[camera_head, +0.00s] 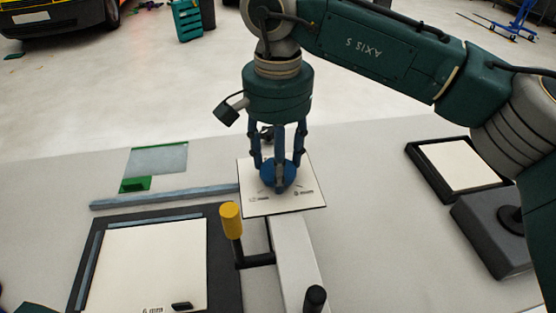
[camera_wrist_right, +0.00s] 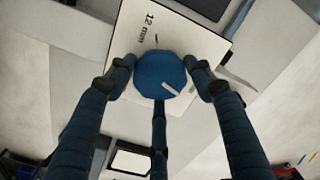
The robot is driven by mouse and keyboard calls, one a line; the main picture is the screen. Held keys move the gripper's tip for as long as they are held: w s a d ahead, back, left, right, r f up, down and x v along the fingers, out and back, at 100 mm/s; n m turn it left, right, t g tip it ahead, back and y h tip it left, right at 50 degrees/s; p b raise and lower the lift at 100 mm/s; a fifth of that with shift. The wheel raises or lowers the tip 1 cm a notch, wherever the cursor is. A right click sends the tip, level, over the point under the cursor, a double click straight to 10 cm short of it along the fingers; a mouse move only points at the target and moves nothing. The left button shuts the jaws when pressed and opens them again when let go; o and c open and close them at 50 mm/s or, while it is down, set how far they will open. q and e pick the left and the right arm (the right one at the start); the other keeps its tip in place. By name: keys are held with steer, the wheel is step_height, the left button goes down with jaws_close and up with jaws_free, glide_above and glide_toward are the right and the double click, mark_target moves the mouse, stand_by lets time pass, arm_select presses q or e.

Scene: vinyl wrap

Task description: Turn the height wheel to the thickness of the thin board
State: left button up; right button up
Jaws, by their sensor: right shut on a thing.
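The blue height wheel (camera_head: 278,175) sits on a square white dial plate (camera_head: 312,202). My right gripper (camera_head: 278,170) comes down from above and is shut on the wheel with its blue fingers around the rim. In the right wrist view the wheel (camera_wrist_right: 158,70) carries a short white mark, and the plate (camera_wrist_right: 128,40) reads "12 mm" at its upper left. A pale board marked "6 mm" (camera_head: 150,265) lies in a dark frame at the lower left. My left gripper is not in view.
A yellow-handled lever (camera_head: 231,222) stands just left of the beam (camera_head: 295,260) below the plate. A pale panel in a black tray (camera_head: 461,166) lies at the right. A grey bar (camera_head: 165,198) and a green-edged sheet (camera_head: 158,160) lie behind the frame.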

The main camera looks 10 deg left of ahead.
steer(key=shift+w+r+n, duration=0.1)
steer(key=shift+n, duration=1.3)
steer(key=o, duration=1.2)
steer(key=shift+c, duration=0.2)
step_height(320, 180, up, 12)
